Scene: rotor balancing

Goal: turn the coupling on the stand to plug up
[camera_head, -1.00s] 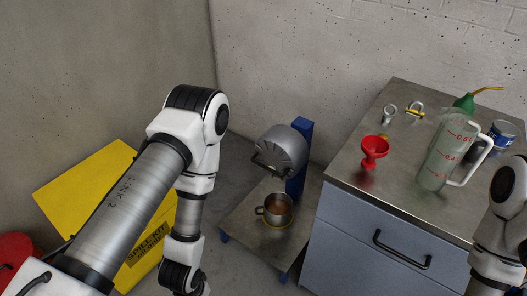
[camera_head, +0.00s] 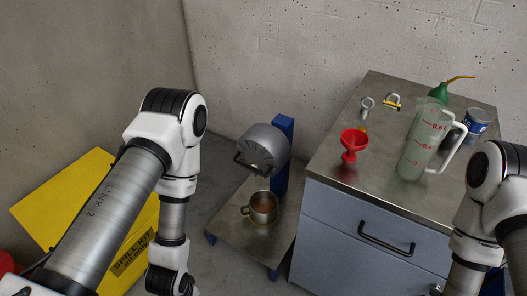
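The coupling (camera_head: 264,147) is a grey rounded metal housing with a dark handle-like loop on its front left. It is mounted on the blue post (camera_head: 284,168) of the low stand (camera_head: 233,240). I cannot tell where its plug is. A metal cup (camera_head: 263,205) with brown liquid sits on the stand's plate below it. My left arm comes in from the left, with its lower end left of the stand and apart from it. My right arm is at the right edge, in front of the cabinet. Both grippers are out of the picture.
A steel-topped cabinet (camera_head: 385,187) stands right of the stand. On it are a red funnel (camera_head: 353,145), a clear measuring jug (camera_head: 418,145), a green oil can (camera_head: 438,92), a blue can (camera_head: 476,122) and small metal fittings (camera_head: 392,101). A yellow spill kit box (camera_head: 62,205) is at left.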

